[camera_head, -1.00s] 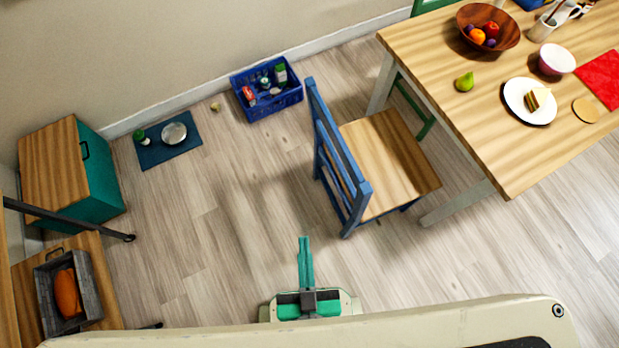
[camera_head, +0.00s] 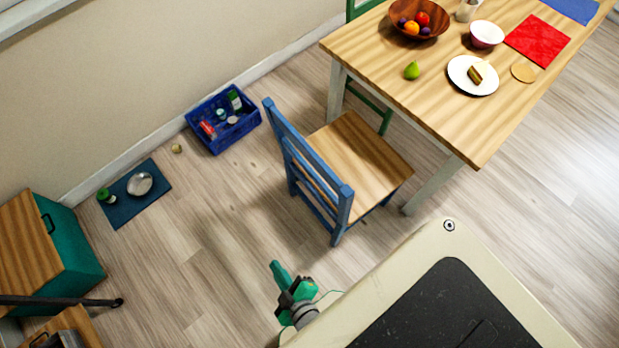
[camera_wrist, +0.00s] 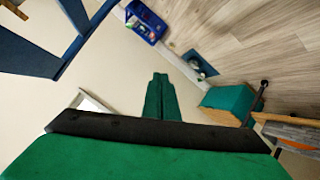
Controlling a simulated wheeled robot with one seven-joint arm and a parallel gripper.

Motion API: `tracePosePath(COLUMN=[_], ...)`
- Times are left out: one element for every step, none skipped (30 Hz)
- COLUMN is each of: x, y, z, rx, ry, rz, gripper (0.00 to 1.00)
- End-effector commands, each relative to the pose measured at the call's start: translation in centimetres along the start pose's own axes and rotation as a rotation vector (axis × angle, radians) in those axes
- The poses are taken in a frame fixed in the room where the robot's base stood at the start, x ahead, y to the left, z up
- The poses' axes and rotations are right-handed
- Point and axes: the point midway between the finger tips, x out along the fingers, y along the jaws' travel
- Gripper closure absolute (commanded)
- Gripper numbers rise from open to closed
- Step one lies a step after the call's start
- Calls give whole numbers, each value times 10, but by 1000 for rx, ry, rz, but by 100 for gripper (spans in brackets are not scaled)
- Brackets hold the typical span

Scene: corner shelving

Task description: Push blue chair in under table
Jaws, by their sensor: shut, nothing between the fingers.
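The blue chair (camera_head: 341,204) with a wooden seat stands upright at the left end of the wooden table (camera_head: 440,100). Its backrest faces left, away from the table, and its seat front is close to the table's end. My gripper (camera_head: 275,266) is shut and empty, low in the head view, in front of and left of the chair back, apart from it. In the wrist view the shut fingers (camera_wrist: 160,78) point into the room, and part of the blue chair (camera_wrist: 72,35) shows at the upper left.
A blue crate (camera_head: 239,134) with items stands by the wall. A dark mat (camera_head: 120,208) with a metal bowl (camera_head: 140,183) lies left of it. A teal cabinet (camera_head: 72,245) is at far left. A green chair (camera_head: 368,112) is at the table's far side.

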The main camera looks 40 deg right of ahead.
Motion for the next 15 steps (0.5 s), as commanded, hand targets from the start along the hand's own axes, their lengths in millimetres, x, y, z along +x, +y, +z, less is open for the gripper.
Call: tracePosePath(x=[24,36,51,62,73,88,98,108,122,132,141,153,162,170,181], y=[-4,-6,-8,-8,-9,-9,-8,-7,-5,-2,0,5,8,12,18], z=[14,23,35,44,52,62,70,77,86,92,98,104,109,113,118], rx=[-86,-139,-209,-263,-315,-384,-436,-486,-552,-601,-649,-712,-758,-803,-863], ry=[-46,-78,-120,-152,-185,-228,-261,-294,-337,-371,-405,-449,-484,-518,-564], rz=[-7,-14,-24,-32,-41,-53,-63,-75,-89,-101,-115,-132,-147,-163,-185], gripper=[100,100,100,100,100,100,100,100,100,100,100,100,100,100,100])
